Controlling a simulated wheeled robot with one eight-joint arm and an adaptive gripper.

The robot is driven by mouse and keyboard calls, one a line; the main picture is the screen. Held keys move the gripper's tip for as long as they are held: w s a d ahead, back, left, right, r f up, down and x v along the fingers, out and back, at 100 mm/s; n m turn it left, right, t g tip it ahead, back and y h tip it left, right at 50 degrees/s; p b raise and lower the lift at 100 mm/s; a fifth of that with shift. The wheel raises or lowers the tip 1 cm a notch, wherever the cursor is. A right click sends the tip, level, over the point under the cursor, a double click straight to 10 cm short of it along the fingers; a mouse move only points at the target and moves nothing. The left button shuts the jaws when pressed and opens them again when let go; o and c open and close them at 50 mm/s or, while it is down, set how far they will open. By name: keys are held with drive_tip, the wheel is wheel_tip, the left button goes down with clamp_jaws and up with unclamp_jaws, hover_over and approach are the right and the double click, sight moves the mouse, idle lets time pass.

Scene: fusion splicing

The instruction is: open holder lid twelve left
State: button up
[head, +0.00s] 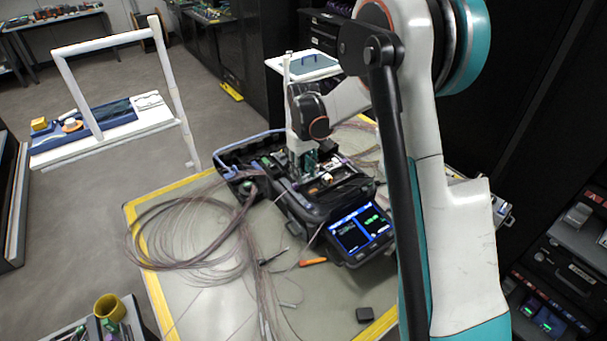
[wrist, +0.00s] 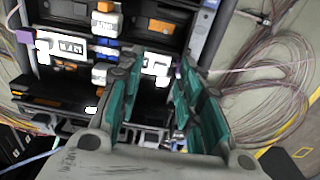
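The fusion splicer (head: 330,200) sits on the mat with its screen (head: 360,230) lit. In the wrist view, two white labelled blocks, apparently holder lids, lie in the splicer: one at the left (wrist: 70,47) and one nearer the middle (wrist: 155,65). Their labels are too small to read surely, so I cannot tell which is twelve left. My gripper (wrist: 152,100) has its teal fingers apart over the splicer, with the middle block beyond and between them. The left block is outside the fingers. I see nothing held. In the head view my gripper (head: 303,160) points down at the splicer.
Coiled fibre cables (head: 190,235) spread over the mat left of the splicer. A white-framed cart (head: 105,140) stands at the back left. Dark cabinets (head: 555,240) stand at the right.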

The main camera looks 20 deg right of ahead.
drive_tip(key=shift+f, duration=0.45)
clamp_jaws()
drive_tip(key=shift+w+a+g+h, duration=0.15)
drive_tip(key=shift+w+g+h, duration=0.25)
drive_tip(key=shift+g, duration=0.6)
drive_tip(key=shift+w+r+g+h+b, duration=0.15)
drive_tip(key=shift+g+b, duration=0.1)
drive_tip(key=shift+g, duration=0.35)
drive_tip(key=shift+w+f+g+h+b, duration=0.15)
drive_tip(key=shift+g+b, duration=0.1)
drive_tip(key=shift+g, duration=0.35)
drive_tip(key=shift+r, duration=0.15)
